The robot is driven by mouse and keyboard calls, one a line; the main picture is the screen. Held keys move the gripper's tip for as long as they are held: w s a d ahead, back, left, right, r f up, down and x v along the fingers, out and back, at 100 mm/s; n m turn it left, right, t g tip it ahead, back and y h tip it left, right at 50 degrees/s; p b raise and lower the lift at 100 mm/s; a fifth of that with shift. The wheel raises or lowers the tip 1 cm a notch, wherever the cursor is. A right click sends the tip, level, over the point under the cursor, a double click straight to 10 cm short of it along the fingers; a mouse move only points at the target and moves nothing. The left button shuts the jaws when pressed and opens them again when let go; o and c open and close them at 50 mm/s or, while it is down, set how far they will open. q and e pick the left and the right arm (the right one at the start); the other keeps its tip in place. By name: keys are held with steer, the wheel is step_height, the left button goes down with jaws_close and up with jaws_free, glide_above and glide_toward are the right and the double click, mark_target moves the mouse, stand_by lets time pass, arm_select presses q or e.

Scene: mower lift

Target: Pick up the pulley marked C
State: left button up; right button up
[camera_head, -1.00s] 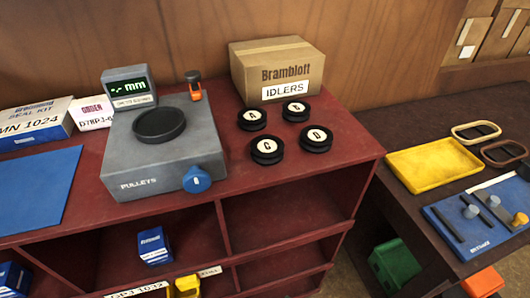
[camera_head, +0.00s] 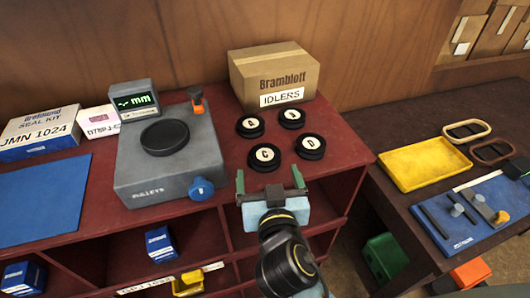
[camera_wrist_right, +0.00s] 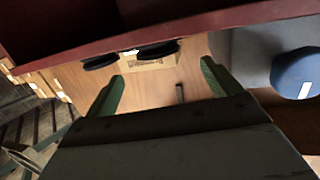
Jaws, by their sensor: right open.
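The pulley marked C (camera_head: 265,157) is a black disc with a white label, lying on the red bench top. It is the front left of a cluster with pulleys A (camera_head: 250,126), B (camera_head: 291,117) and D (camera_head: 310,146). My right gripper (camera_head: 269,179) is open and empty at the bench's front edge, just in front of C, with its green fingers pointing towards it and not touching it. In the upside-down right wrist view the fingers (camera_wrist_right: 163,80) are apart; two dark pulleys (camera_wrist_right: 157,49) show beyond, their letters hidden. My left gripper is not in view.
A grey gauge (camera_head: 172,170) with a black round plate and blue knob (camera_head: 201,189) stands left of the pulleys. A cardboard IDLERS box (camera_head: 273,76) stands behind them. A yellow tray (camera_head: 425,164) and blue board (camera_head: 470,215) lie on the dark table at right.

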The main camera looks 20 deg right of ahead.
mark_target(266, 158)
steer(key=x, duration=0.8)
steer(key=shift+w+d+f, duration=0.15)
steer(key=shift+w+f, duration=0.05)
steer(key=shift+f, duration=0.05)
steer(key=c, duration=1.3)
steer(key=shift+o, duration=0.2)
steer(key=shift+r, duration=0.1)
